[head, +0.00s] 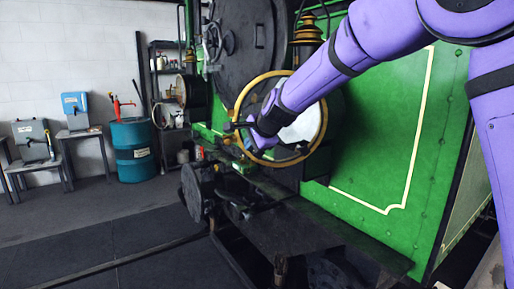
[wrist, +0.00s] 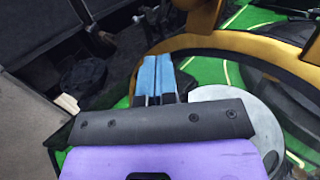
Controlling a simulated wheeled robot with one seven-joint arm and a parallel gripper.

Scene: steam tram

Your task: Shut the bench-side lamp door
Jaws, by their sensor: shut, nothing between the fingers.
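The lamp door is a large brass-coloured ring with a clear pane (head: 318,150), on the near lamp at the front of the green engine. It appears to stand away from the lamp body, with a pale round disc (head: 303,125) visible through it; how far it stands open is hard to tell. My gripper (head: 243,144) is shut and empty at the ring's left side. In the wrist view, its blue fingertips (wrist: 157,72) are side by side over the ring's left stretch (wrist: 195,42). Whether they touch the ring I cannot tell.
A second brass-ringed lamp (head: 182,90) sits farther left on the engine. A dark beam and step (head: 300,220) lie below the door. A blue drum (head: 133,150) and small stands are by the white wall. The floor at left is clear.

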